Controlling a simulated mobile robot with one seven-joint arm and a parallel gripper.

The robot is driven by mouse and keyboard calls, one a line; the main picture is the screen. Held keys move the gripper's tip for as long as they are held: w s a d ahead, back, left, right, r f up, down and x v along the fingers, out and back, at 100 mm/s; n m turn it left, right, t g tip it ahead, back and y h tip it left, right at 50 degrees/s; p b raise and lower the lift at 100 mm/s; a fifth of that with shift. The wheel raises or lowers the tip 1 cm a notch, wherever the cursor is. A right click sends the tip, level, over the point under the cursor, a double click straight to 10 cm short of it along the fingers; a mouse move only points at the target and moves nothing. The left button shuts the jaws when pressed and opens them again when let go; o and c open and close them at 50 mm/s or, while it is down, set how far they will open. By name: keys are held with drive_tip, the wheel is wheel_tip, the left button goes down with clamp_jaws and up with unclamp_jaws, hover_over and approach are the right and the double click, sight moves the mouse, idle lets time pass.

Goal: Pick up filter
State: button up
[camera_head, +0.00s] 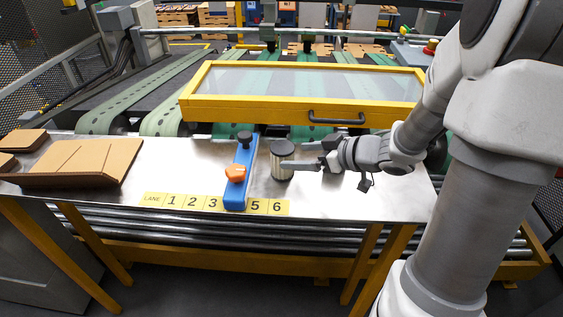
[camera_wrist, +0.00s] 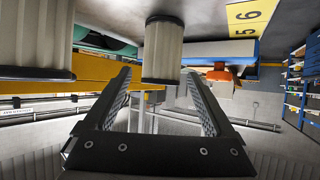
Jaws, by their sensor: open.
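A pale ribbed cylindrical filter (camera_head: 281,172) with a dark cap stands upright on the metal table (camera_head: 375,200), right of the blue bar. My gripper (camera_head: 297,158) is open and level, reaching in from the right with its fingertips at the filter. In the wrist view, which looks upside down, the filter (camera_wrist: 162,48) appears between the tips of my open fingers (camera_wrist: 158,76). I cannot tell whether either finger touches it. A second similar cylinder (camera_wrist: 38,35) fills the upper left of the wrist view. In the head view my gripper largely hides that area.
The blue bar (camera_head: 241,172) with an orange knob (camera_head: 235,172) stands close left of the filter. Yellow lane number labels (camera_head: 190,202) line the front edge. Cardboard blanks (camera_head: 85,163) lie at the left. A yellow-framed clear guard (camera_head: 300,88) with a black handle is behind.

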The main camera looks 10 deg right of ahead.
sight(293, 156)
drive_tip(key=x, duration=0.4)
drive_tip(key=shift+w+a+f+b, duration=0.1)
drive_tip(key=shift+b, duration=0.2)
drive_tip(key=x, duration=0.2)
drive_tip(key=b+x, duration=0.1)
drive_tip(key=x, duration=0.1)
drive_tip(key=shift+a+f, duration=0.1)
drive_tip(key=shift+f, duration=0.2)
drive_tip(key=shift+w+a+f, duration=0.15)
drive_tip(key=shift+w+a, duration=0.05)
drive_tip(key=shift+a, duration=0.05)
drive_tip(key=c, duration=1.1)
